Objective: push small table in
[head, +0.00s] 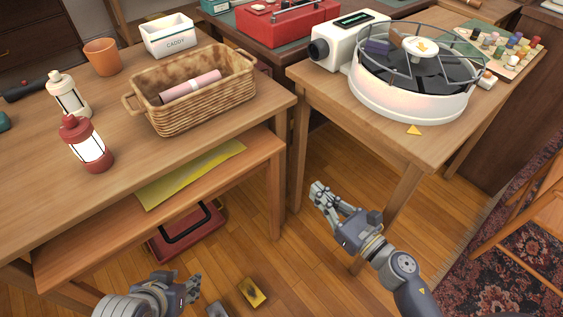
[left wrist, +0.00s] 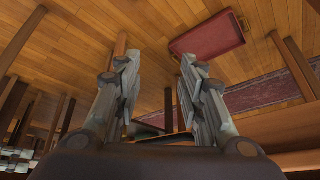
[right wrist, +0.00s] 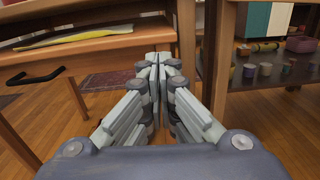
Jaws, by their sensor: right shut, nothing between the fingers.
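The small table (head: 240,170) is the low wooden one under the larger left table (head: 75,190), with its front part sticking out. A yellow sheet (head: 190,172) lies on it; the sheet also shows in the right wrist view (right wrist: 75,38). My right gripper (head: 320,190) is shut and empty, in the gap to the right of the small table, apart from it. My left gripper (head: 192,286) is low in front of the small table; its fingers stand apart with nothing between them in the left wrist view (left wrist: 155,65). The small table's back part is hidden.
A yellow object (head: 252,293) is on the floor in front. A right table (head: 430,150) bears a white round device (head: 410,105). A chair (head: 535,215) stands at right.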

